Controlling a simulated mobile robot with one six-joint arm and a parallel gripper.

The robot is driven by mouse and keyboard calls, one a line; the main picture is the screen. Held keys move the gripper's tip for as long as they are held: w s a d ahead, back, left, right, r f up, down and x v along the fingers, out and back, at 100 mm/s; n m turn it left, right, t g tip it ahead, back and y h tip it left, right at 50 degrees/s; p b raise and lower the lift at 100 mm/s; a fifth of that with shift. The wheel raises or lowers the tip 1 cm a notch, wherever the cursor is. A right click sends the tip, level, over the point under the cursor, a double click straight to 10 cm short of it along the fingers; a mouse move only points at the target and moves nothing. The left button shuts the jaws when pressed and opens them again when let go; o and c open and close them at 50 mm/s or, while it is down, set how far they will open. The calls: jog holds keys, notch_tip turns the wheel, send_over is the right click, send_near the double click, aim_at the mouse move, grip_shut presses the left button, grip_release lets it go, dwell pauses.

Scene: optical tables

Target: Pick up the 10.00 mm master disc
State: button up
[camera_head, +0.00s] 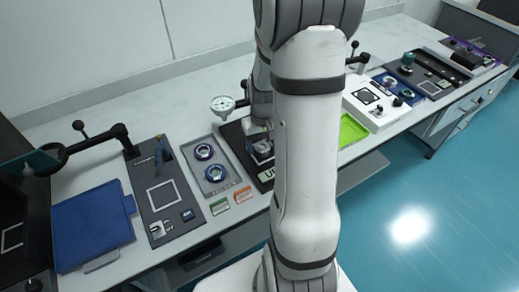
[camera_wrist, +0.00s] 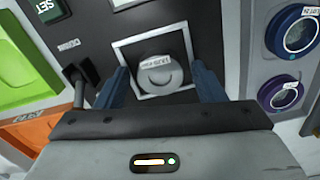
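A round grey disc (camera_wrist: 158,76) with a small white label lies inside a white square outline on a dark plate (camera_wrist: 205,20) in the wrist view. The label is too small and turned to read surely, so I cannot confirm that this is the 10.00 mm master. My gripper (camera_wrist: 160,72) has its two blue fingers spread, one on each side of the disc, with a visible gap to each. I cannot tell how far the fingertips are above the plate. In the head view my arm hides most of this spot.
A black post (camera_wrist: 79,92) stands left of the disc, close to the left finger. A green tray (camera_wrist: 20,75) lies further left.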

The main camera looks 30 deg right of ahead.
jog(key=c, duration=1)
